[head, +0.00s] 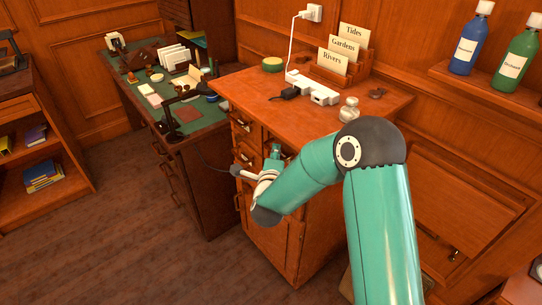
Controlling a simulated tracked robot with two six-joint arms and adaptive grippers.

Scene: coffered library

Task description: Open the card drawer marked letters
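The wooden card cabinet (225,85) stands in the middle of the head view, with small drawers on its front. An upper left drawer (241,124) has a metal pull and appears closed. Any label wording on the drawers is too small to read, so I cannot tell which is marked letters. My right gripper (239,171) is in front of the drawer fronts, at their left side. It is small and partly hidden by its wrist; I cannot tell whether its fingers are apart or touch a pull. My forearm hides the right-hand drawers. My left gripper is not in view.
On the cabinet top are a card holder (340,72) with cards, a white power strip (313,88), a green round tin (272,64) and a small glass jar (349,110). A cluttered desk (130,95) stands to the left. Floor (130,245) at the lower left is clear.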

